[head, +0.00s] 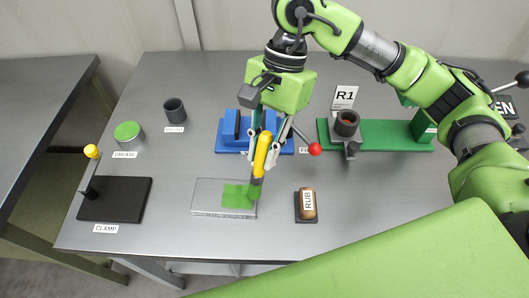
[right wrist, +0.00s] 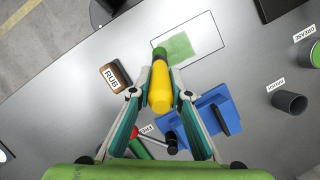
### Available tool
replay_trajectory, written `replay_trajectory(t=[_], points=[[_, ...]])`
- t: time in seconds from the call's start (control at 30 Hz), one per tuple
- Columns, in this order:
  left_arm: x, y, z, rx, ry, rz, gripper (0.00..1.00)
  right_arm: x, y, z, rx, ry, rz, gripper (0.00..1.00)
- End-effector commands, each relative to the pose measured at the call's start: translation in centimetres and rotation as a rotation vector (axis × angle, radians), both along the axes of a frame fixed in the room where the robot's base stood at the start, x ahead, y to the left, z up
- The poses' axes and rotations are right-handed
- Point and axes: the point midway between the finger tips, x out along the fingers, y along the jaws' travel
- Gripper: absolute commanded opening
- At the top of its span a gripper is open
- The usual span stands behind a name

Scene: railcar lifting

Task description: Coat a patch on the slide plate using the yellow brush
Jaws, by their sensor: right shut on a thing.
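In the right wrist view the yellow brush handle (right wrist: 161,88) sits between the fingers. The slide plate (head: 207,195) is a pale rectangle on the table and also shows in the right wrist view (right wrist: 210,57). A green patch (head: 236,197) covers part of it. The bristle end is at the edge of this patch; whether it touches is hard to tell. The grease pot (head: 128,133) with a green top stands at the back left. My left gripper is not in view.
An empty dark cup (head: 174,110) stands behind the plate. A blue block (head: 229,140) is behind the gripper, near a red-knobbed lever (head: 314,149). The RUB block (head: 307,204) lies right of the plate. The CLAMP base (head: 115,200) is at left. A green fixture (head: 385,136) is at right.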

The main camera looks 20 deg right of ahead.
Motion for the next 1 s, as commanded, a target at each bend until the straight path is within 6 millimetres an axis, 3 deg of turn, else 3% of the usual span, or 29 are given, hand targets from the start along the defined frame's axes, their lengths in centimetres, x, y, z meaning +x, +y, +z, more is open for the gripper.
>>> replay_trajectory(t=[0.23, 0.53, 1.0], points=[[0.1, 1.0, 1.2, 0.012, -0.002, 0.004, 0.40, -0.2, 0.2, 2.5, 0.001, -0.001, -0.003, 0.00], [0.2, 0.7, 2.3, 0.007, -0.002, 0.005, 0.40, -0.5, 0.3, 5.0, 0.002, -0.001, -0.008, 0.00], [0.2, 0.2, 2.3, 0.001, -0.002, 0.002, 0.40, -0.5, 0.3, 5.4, 0.001, 0.000, -0.009, 0.00]])
